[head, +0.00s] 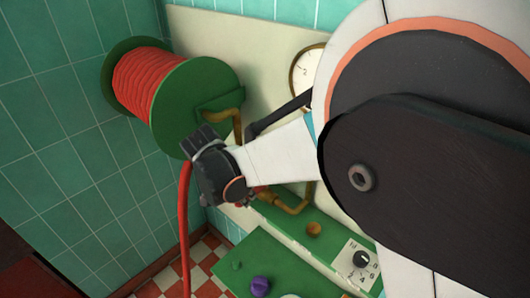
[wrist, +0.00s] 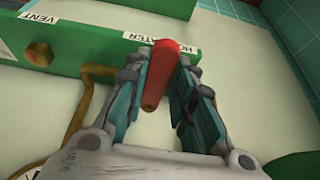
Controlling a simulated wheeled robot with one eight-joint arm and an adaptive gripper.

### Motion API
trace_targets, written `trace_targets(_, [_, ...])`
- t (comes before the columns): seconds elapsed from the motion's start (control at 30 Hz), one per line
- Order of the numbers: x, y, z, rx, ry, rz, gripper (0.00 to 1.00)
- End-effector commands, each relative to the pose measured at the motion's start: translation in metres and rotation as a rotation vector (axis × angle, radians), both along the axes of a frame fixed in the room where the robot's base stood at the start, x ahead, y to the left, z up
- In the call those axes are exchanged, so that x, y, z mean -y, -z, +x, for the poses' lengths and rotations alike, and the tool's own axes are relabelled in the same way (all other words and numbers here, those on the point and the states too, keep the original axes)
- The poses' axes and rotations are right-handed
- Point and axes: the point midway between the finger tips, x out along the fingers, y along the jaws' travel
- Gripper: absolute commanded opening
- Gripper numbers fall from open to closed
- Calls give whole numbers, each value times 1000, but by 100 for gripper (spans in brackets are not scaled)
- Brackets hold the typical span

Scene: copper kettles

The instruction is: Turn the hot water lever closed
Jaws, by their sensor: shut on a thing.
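The red lever (wrist: 160,75) shows in the middle of the wrist view, beside a white label (wrist: 133,36) that appears to read "HOT WATER". The lever sits on the edge of a green panel (wrist: 85,45). My gripper (wrist: 168,85) has one finger on each side of the lever and is shut on it. The lever's near end sticks out between the fingers toward the camera. In the head view my arm and the dark gripper body hide the lever's place, and I cannot make out the lever clearly there.
A green reel (head: 195,105) with red hose stands close behind my gripper in the head view. A dial gauge (head: 306,70), brass pipes (head: 295,207), a purple knob (head: 260,286) and a black selector knob (head: 361,259) are nearby. A "VENT" label (wrist: 40,20) shows at upper left.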

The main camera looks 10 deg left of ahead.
Motion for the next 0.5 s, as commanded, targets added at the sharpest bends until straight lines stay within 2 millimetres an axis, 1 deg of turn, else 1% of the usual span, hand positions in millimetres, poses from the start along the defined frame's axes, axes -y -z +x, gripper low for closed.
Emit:
trace_targets(0.43, [-2, 0, 1, 1, 12, 4, 0])
trace_targets(0.47, [-2, 0, 1, 1, 12, 4, 25])
trace_targets(0.5, [-2, 0, 1, 1, 12, 4, 34])
